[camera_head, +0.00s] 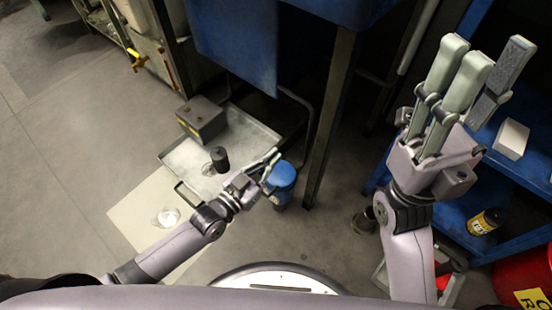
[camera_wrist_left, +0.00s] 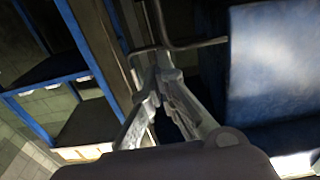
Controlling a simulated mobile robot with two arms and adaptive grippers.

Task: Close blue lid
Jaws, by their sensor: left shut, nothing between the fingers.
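A large blue panel (camera_head: 235,45), which looks like the blue lid, hangs at the upper middle of the head view, its face tilted toward me. A blue panel (camera_wrist_left: 275,65), probably the same one, fills the right of the left wrist view. My left gripper (camera_head: 271,165) is below and apart from the panel in the head view. Its fingers (camera_wrist_left: 160,62) are shut with nothing between them. My right gripper (camera_head: 487,68) is raised at the right, fingers apart and empty. Whether the panel is latched or hinged cannot be told.
A metal tray (camera_head: 250,132) with a grey box (camera_head: 201,118) lies on the floor behind my left gripper. A blue cylinder (camera_head: 282,178) stands beside it. A dark post (camera_head: 330,115) rises at the middle. A blue shelf (camera_head: 510,165) stands at the right.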

